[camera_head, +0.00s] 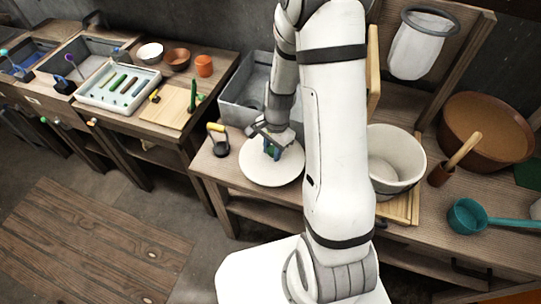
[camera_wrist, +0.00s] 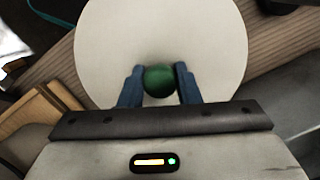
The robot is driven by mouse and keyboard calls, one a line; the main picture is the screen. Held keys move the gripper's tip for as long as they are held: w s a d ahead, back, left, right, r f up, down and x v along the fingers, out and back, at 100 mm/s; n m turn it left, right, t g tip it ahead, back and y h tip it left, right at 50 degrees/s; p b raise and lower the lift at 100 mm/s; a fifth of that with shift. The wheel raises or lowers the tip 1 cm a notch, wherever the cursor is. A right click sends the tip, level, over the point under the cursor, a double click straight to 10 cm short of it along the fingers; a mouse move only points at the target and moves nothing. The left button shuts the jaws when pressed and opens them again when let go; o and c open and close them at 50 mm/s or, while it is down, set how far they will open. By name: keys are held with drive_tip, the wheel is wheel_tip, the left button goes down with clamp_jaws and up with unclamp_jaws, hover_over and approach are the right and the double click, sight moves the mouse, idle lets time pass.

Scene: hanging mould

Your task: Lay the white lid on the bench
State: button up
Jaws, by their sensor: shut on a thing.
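The white lid (camera_head: 262,173) is a round disc at the front of the bench (camera_head: 234,187), left of my arm in the head view. In the wrist view the lid (camera_wrist: 115,45) fills the upper middle, with a green round knob (camera_wrist: 160,80) at its near side. My gripper (camera_head: 272,149) is over the lid, and its blue fingers (camera_wrist: 160,85) stand on both sides of the knob, shut on it. I cannot tell whether the lid touches the bench or is a little above it.
A white bucket (camera_head: 404,163) stands right of my arm. A grey basin (camera_head: 238,101) lies behind the lid, and a small dark object with a yellow handle (camera_head: 219,146) is close at its left. A brown bowl (camera_head: 488,112) and a teal ladle (camera_head: 468,216) are farther right.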

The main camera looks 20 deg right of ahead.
sight(272, 157)
drive_tip(key=shift+f, duration=1.75)
drive_tip(key=shift+f, duration=0.1)
drive_tip(key=shift+f, duration=0.15)
drive_tip(key=o, duration=1)
